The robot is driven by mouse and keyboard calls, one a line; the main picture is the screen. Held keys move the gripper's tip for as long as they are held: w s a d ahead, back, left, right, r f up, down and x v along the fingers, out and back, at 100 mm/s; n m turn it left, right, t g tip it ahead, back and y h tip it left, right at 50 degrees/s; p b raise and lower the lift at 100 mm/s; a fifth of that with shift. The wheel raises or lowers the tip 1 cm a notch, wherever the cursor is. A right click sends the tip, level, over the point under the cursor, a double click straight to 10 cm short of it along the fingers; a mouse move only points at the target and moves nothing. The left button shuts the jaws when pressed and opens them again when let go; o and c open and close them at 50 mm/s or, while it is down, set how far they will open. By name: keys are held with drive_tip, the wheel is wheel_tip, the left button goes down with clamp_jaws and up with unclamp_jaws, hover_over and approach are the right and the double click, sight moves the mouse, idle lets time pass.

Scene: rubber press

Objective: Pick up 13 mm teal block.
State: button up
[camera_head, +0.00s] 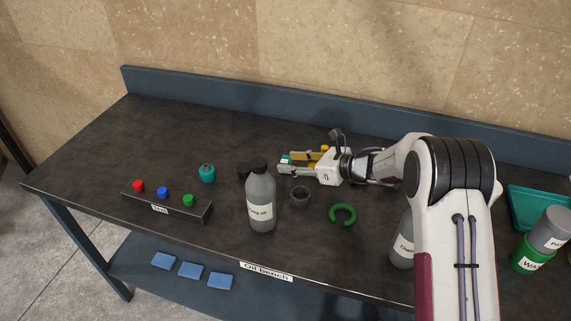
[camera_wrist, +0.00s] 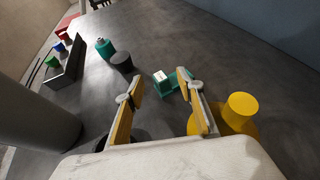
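A small teal block (camera_wrist: 165,88) with a white label on top lies on the dark bench in the wrist view. My gripper (camera_wrist: 162,82) is open, with its two yellow-padded fingers apart. The block shows in the gap between the fingertips, close to the right finger. More teal shows behind that right fingertip. I cannot tell whether the finger touches the block. In the head view, a bit of teal (camera_head: 285,159) shows at the tip of my gripper, partly hidden by the fingers.
A grey bottle (camera_head: 261,205) stands left of my gripper. A dark ring (camera_head: 300,197) and a green open ring (camera_head: 342,214) lie in front. A yellow cylinder (camera_wrist: 240,108) stands right of the right finger. A teal jar (camera_head: 207,174) and a dark cylinder (camera_wrist: 122,62) are farther left.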

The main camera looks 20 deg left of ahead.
sight(286, 161)
drive_tip(key=shift+x, duration=1.2)
clamp_jaws()
